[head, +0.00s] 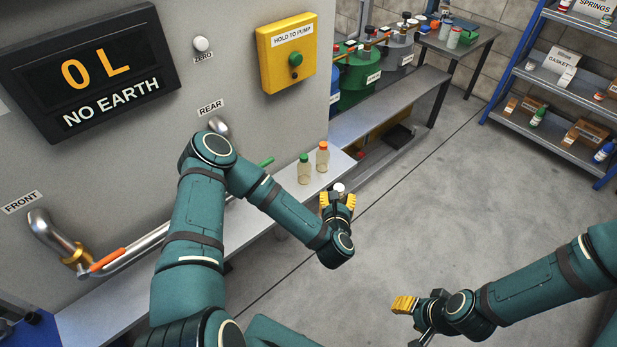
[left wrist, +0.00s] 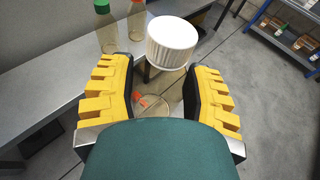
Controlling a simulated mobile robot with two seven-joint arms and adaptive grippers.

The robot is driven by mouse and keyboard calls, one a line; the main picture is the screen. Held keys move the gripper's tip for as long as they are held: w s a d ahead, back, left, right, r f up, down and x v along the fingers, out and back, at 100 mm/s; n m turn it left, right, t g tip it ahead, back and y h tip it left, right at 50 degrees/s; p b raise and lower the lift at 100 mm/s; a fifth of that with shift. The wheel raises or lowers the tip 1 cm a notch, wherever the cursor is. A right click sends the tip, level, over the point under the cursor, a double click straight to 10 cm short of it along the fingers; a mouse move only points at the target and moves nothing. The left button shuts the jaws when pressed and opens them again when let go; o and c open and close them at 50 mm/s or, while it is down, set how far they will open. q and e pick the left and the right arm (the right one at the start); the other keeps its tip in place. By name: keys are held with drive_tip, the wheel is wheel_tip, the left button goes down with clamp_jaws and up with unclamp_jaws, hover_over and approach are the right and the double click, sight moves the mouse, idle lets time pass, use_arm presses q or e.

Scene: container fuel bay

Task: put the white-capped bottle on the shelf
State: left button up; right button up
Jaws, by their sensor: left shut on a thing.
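The white-capped bottle shows its ribbed white cap (left wrist: 172,43) in the left wrist view; its clear body is between the yellow fingers, partly hidden by my wrist. In the head view the white cap (head: 339,188) stands just above my left gripper (head: 338,203). My left gripper is shut on this bottle and holds it off the right front edge of the grey metal ledge (head: 245,228). My right gripper (head: 404,306) is over the floor at the lower right; its finger gap is not clear.
A green-capped bottle (head: 304,169) and an orange-capped bottle (head: 322,157) stand on the ledge near the held bottle. A blue-framed rack (head: 535,75) with boxes and bottles stands at the far right. The middle floor is clear.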

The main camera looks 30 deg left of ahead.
use_arm(q)
drive_tip(key=shift+s+f+n+y, duration=0.55)
drive_tip(key=shift+s+f, duration=0.2)
drive_tip(key=shift+f, duration=0.3)
drive_tip(key=shift+s+a+f+g, duration=0.15)
drive_tip(key=shift+g, duration=0.15)
drive_tip(key=shift+a+y, duration=0.25)
drive_tip(key=shift+a, duration=0.1)
drive_tip(key=w+a+b, duration=0.1)
drive_tip(key=w+a, duration=0.3)
drive_tip(key=a, duration=0.5)
drive_tip(key=w+a+b, duration=0.1)
drive_tip(key=w+a, duration=0.2)
drive_tip(key=a, duration=0.6)
drive_tip(key=f, duration=0.2)
drive_tip(key=f+b, duration=0.1)
drive_tip(key=f, duration=0.1)
drive_tip(key=f+b, duration=0.1)
drive_tip(key=f, duration=0.2)
drive_tip(key=shift+w+d, duration=0.2)
drive_tip(key=shift+d, duration=0.15)
drive_tip(key=shift+a+f, duration=0.15)
drive_tip(key=shift+a, duration=0.05)
